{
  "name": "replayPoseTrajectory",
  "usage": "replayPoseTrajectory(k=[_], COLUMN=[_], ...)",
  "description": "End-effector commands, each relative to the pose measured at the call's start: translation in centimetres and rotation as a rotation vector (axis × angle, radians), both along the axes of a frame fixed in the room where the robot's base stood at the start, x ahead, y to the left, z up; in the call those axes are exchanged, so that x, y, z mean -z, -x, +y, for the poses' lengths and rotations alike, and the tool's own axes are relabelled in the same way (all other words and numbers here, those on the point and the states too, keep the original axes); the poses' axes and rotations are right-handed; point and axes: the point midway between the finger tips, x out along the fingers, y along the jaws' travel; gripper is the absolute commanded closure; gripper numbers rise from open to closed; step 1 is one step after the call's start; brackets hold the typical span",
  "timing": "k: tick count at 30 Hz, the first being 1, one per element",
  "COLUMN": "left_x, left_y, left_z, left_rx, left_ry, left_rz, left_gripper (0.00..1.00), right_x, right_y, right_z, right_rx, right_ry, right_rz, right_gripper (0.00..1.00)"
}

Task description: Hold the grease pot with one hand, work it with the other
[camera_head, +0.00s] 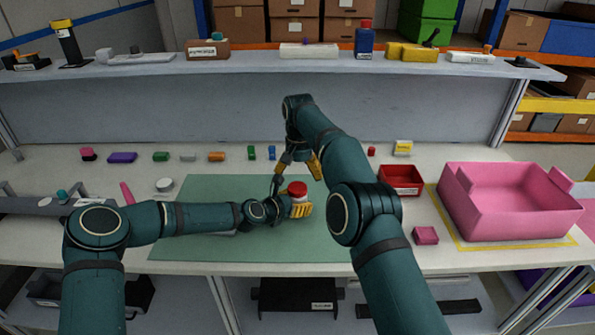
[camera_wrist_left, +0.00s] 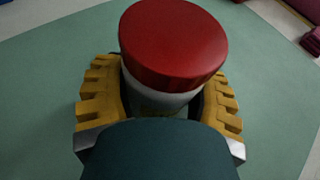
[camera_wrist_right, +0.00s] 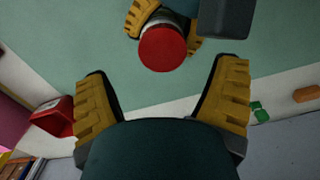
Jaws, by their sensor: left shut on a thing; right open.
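The grease pot has a white body and a red lid (camera_head: 297,188), and stands upright over the green mat (camera_head: 210,205). My left gripper (camera_head: 299,206) is shut around its white body; in the left wrist view the yellow fingers flank the pot (camera_wrist_left: 174,50). My right gripper (camera_head: 300,166) is open and empty, above and behind the pot, pointing down. In the right wrist view its fingers (camera_wrist_right: 165,100) are wide apart, and the red lid (camera_wrist_right: 162,48) shows beyond them, not between them. I cannot tell if the pot touches the mat.
A red bin (camera_head: 401,181) and a large pink bin (camera_head: 510,205) stand to the right, with a small pink block (camera_head: 425,235) near the front. Several small coloured blocks line the back of the table. A shelf (camera_head: 270,66) runs above.

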Motion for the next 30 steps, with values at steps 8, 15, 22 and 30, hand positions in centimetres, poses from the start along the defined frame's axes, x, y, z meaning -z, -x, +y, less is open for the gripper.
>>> replayPoseTrajectory(k=[8, 15, 22, 30], left_x=[-0.1, -0.1, -0.1, -0.1], left_y=[0.0, 0.0, 0.0, 0.0], left_z=[0.0, 0.0, 0.0, 0.0], left_rx=[0.000, 0.000, 0.000, 0.000], left_ry=[0.001, 0.001, 0.001, 0.001], left_rz=[-0.001, -0.001, -0.001, -0.001], left_gripper=[1.00, 1.00, 1.00, 1.00], right_x=[-2.0, -2.8, -1.6, 1.8], right_y=[-0.1, 0.1, 0.1, 0.2], right_z=[0.0, 0.4, 0.4, 0.4], right_rx=[0.411, 0.572, 0.580, 0.578], right_ry=[0.005, 0.003, 0.004, 0.005], right_rz=[-0.003, -0.004, -0.002, -0.001], right_gripper=[0.14, 0.14, 0.14, 0.14])
